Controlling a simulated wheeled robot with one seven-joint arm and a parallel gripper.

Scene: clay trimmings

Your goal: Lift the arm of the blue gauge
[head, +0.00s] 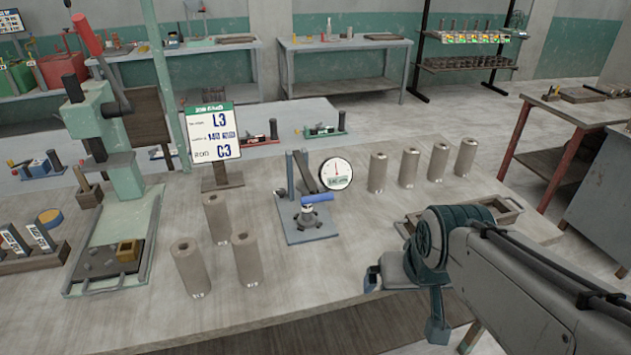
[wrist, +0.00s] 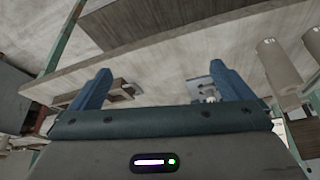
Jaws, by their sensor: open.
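The blue gauge (head: 312,228) stands upright near the middle of the table, with a blue-grey base plate, grey posts and a round white dial (head: 336,174). Its short bright-blue arm (head: 317,198) lies roughly level above a dark knob-like foot on the plate. My gripper (head: 405,303) is to the right and nearer the front edge, clearly apart from the gauge. In the wrist view my gripper (wrist: 163,84) has its two blue fingers wide apart with nothing between them. A pale plate, possibly the gauge's base, shows partly hidden behind the right finger there.
Clay cylinders (head: 190,268) stand left of the gauge, and several more (head: 409,167) stand behind it to the right. A shallow wooden tray (head: 505,208) lies behind my arm. A sign (head: 213,133) and a green press (head: 118,170) stand left. Table between gauge and gripper is clear.

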